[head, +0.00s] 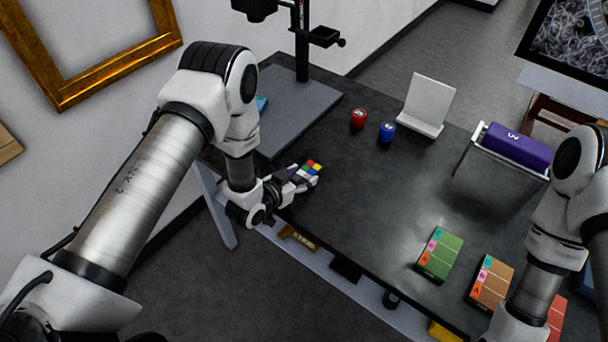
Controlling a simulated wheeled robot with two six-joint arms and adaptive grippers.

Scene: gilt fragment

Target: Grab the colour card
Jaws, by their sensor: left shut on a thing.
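The colour card (311,168) is a small card with bright patches of red, yellow, green, blue and white. It shows left of the middle in the head view, near the front left edge of the dark table. My left gripper (303,179) is shut on the card, at its near left side. Whether the card touches the table cannot be told. My right arm comes in at the right edge, but its gripper is out of the picture.
A grey stand base (300,112) with a dark post is behind the left gripper. A red pot (358,118), a blue pot (387,131) and a white holder (428,105) stand farther back.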

